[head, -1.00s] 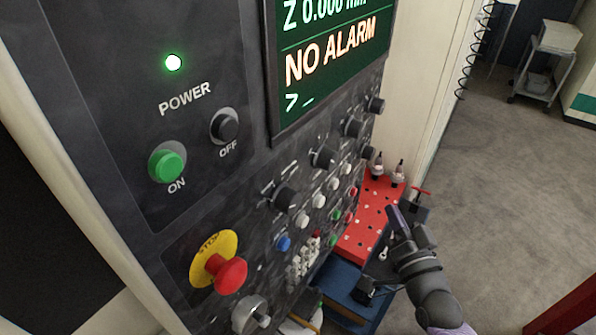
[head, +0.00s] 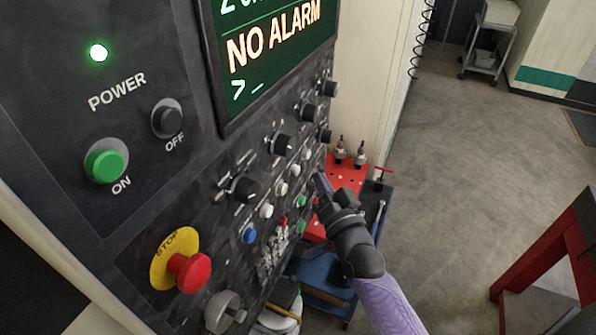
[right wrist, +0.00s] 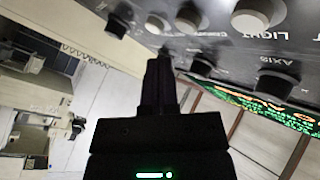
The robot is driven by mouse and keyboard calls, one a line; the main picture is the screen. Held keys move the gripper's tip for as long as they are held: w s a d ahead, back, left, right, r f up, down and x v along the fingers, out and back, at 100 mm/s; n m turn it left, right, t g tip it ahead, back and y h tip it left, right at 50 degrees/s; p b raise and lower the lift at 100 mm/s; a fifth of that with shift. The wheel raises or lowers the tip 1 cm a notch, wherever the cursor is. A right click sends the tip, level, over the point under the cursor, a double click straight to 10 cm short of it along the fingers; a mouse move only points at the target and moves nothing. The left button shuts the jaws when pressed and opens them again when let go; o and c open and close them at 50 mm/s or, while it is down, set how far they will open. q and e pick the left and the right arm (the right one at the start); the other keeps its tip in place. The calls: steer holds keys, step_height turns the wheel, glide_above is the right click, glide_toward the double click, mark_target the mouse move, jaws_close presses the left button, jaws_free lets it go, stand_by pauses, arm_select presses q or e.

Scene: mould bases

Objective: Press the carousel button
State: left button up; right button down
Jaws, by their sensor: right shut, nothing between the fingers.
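The black control panel (head: 205,205) fills the left of the head view, with rows of small buttons low on its right side. White buttons (head: 281,189) show there, and larger in the right wrist view (right wrist: 188,17). I cannot make out a clear carousel label; a small label by one white button is partly legible, beginning with C. My right gripper (head: 322,183) is shut and empty, its tips at the panel's far right end. In the right wrist view the tips (right wrist: 160,58) point toward the button row; whether they touch is unclear. My left gripper is not in view.
A red-yellow stop button (head: 188,270), a blue button (head: 249,235) and dark knobs (head: 281,145) stick out of the panel. A red tool rack (head: 346,175) on a blue cart stands behind my gripper. A red-framed table (head: 545,255) is at right. Open grey floor lies between.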

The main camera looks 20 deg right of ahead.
steer(key=shift+w+a, duration=0.55)
steer(key=shift+w, duration=0.05)
stand_by(1.6)
steer(key=shift+w+a, duration=0.25)
steer(key=shift+w, duration=0.05)
steer(key=shift+w+a, duration=0.25)
steer(key=shift+w, duration=0.05)
stand_by(0.7)
steer(key=shift+s, duration=0.1)
steer(key=shift+s+d, duration=0.5)
steer(key=shift+s, duration=0.05)
steer(key=shift+s+d+p, duration=0.75)
steer(key=shift+s+d, duration=0.9)
steer(key=shift+s, duration=0.2)
